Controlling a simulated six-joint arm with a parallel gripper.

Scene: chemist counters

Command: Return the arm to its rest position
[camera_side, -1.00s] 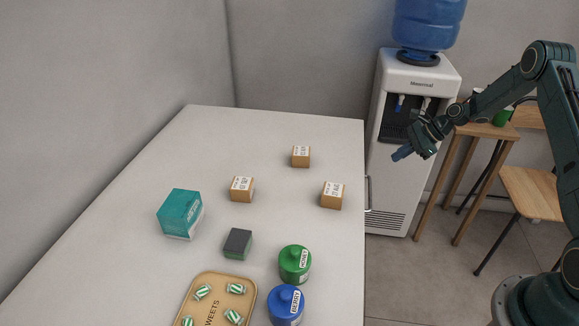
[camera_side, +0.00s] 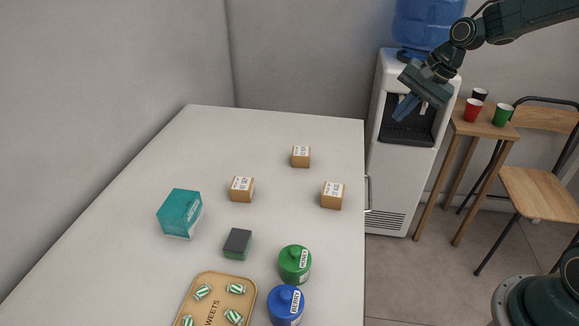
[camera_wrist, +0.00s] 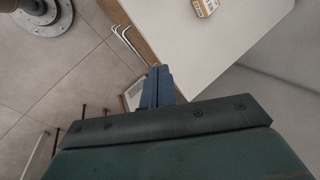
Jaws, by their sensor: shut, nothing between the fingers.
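My gripper (camera_side: 405,107) is at the upper right in the side view, raised in front of the white water dispenser and past the counter's right edge. Its blue fingers are together and hold nothing. In the wrist view the shut fingers (camera_wrist: 158,87) point toward the counter edge and the floor beyond it. My arm reaches in from the upper right of the side view. The counter (camera_side: 150,265) lies to the left of my gripper and below it, well apart from it.
On the counter are several small cartons (camera_side: 332,195), a teal box (camera_side: 180,212), a dark sponge-like block (camera_side: 237,243), a green jar (camera_side: 294,264), a blue jar (camera_side: 286,305) and a sweets tray (camera_side: 212,277). The water dispenser (camera_side: 406,165), cup table (camera_side: 486,125) and chair (camera_side: 540,190) stand right.

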